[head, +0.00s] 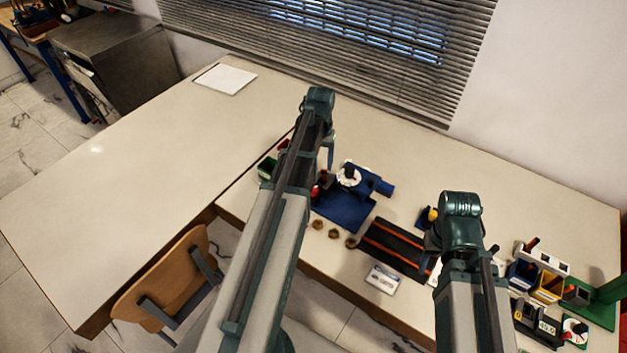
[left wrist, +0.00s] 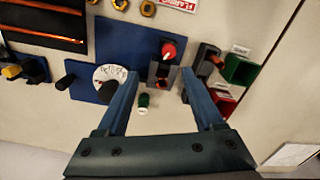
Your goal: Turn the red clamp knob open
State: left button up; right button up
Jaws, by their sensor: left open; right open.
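The red clamp knob (left wrist: 168,50) sits on a dark block at the edge of a blue base plate (left wrist: 125,40). In the left wrist view it lies just beyond and between the fingertips of my left gripper (left wrist: 160,74), which is open and empty; no contact shows. In the head view the left gripper (head: 329,154) is partly hidden behind its own arm, and a red piece (head: 315,191) beside the arm looks like the knob. My right gripper (head: 431,246) is open, farther right, mostly hidden by its wrist.
A white dial (head: 348,177) with a black knob stands on the blue fixture. A green bin (left wrist: 240,70) and a red bin (left wrist: 222,103) are close by. Several brass nuts (head: 333,233) and a dark tray with orange strips (head: 393,246) lie nearer. The left table is mostly clear.

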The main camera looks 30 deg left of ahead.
pick_arm(q)
jog(key=f+b, duration=0.4)
jog(key=a+f+b, duration=0.1)
jog(key=f+b, duration=0.4)
jog(key=a+f+b, duration=0.1)
jog(key=f+b, duration=0.3)
jog(key=shift+w+f+b, duration=0.1)
jog(key=shift+f+b, duration=0.15)
jog(key=shift+b, duration=0.15)
pick_arm(e)
notch_tip(320, 180, down, 13)
jog(key=shift+f, duration=0.2)
pick_arm(q)
jog(key=shift+r, duration=0.1)
grip_shut()
